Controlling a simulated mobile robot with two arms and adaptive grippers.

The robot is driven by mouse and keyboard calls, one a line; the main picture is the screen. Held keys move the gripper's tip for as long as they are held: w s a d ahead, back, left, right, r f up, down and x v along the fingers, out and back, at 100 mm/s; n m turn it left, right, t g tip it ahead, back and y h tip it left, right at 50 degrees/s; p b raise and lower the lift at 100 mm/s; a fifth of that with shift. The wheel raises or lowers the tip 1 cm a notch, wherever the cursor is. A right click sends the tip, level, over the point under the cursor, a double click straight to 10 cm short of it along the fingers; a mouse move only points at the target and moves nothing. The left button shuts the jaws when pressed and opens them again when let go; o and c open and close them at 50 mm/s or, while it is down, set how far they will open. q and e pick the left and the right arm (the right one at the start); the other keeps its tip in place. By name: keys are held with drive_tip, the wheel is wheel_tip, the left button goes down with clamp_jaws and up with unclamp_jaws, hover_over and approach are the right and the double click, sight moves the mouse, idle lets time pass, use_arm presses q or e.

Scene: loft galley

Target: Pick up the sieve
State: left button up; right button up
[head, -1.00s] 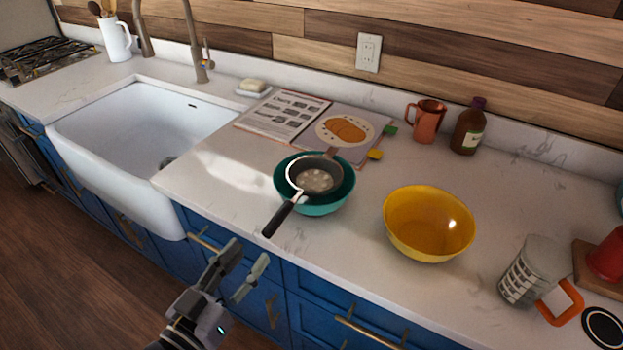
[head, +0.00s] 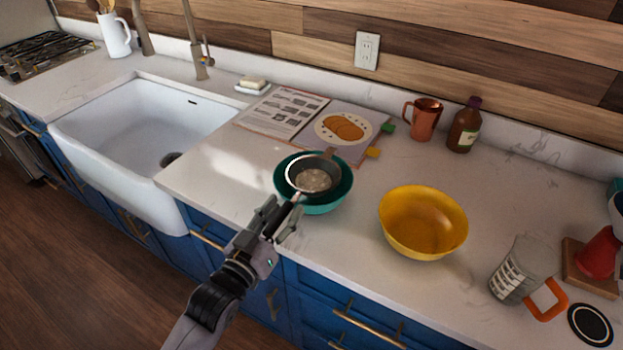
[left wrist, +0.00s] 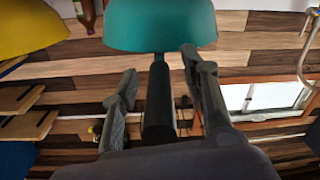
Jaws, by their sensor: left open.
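The sieve (head: 314,176) is a round strainer with a dark handle. It rests in the teal bowl (head: 324,206) on the counter, its handle sticking out over the front rim toward me. My left gripper (head: 281,216) is at the handle, in front of the bowl. In the left wrist view the black handle (left wrist: 159,100) lies between the two open fingers (left wrist: 160,98), with gaps visible on both sides. The teal bowl (left wrist: 160,25) shows beyond the fingertips there. The sieve's mesh is hidden in that view. My right gripper is not in view.
A yellow bowl (head: 423,228) stands right of the teal bowl. An open cookbook (head: 290,112) lies behind it. The white sink (head: 140,130) is to the left.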

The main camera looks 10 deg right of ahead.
use_arm(q)
drive_tip(key=shift+c, duration=0.2)
clamp_jaws()
idle(0.4)
